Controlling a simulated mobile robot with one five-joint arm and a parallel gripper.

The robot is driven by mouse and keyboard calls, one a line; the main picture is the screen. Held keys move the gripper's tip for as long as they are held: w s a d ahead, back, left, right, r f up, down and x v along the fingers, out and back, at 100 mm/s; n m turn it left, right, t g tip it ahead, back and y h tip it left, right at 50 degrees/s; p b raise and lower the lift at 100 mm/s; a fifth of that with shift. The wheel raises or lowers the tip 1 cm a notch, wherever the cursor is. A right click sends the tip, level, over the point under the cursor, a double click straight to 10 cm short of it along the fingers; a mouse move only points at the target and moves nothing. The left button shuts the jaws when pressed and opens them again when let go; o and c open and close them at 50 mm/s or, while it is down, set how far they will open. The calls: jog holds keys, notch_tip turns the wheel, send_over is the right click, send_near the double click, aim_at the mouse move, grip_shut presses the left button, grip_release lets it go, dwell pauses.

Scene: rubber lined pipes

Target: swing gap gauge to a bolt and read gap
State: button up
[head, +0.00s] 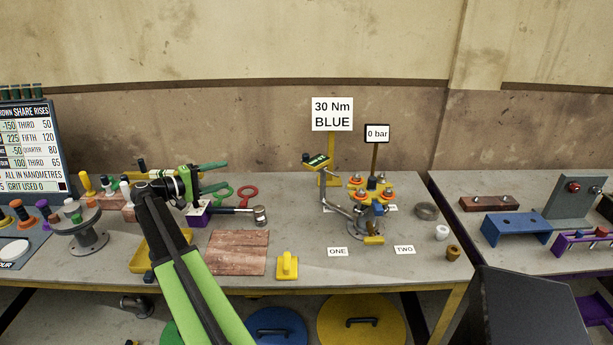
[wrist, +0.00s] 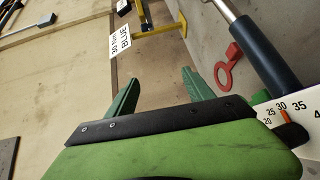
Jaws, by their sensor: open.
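My gripper (head: 218,176) is open and empty above the left part of the bench in the head view. Its two green fingers are spread apart in the wrist view (wrist: 160,84). A flanged pipe stand (head: 370,195) with orange-ringed bolts and a blue part stands to the right, apart from my gripper. A yellow block (head: 374,240) is low at the stand's front.
Signs read "30 Nm BLUE" (head: 332,114) and "0 bar" (head: 377,133). A red ring (head: 247,192) and dark-handled tool (head: 240,211) lie near my gripper. A scale (wrist: 285,112) shows in the wrist view.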

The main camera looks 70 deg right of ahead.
jog(key=s+d+m+g+y+b, duration=0.1)
jog(key=s+d+m+g+b, duration=0.1)
jog(key=s+d, duration=2.1)
jog(key=shift+s+d+f+m+g, duration=0.25)
jog(key=shift+s+f+m+g, duration=0.15)
jog(key=shift+s+g, duration=0.55)
jog(key=shift+c, duration=0.4)
grip_shut()
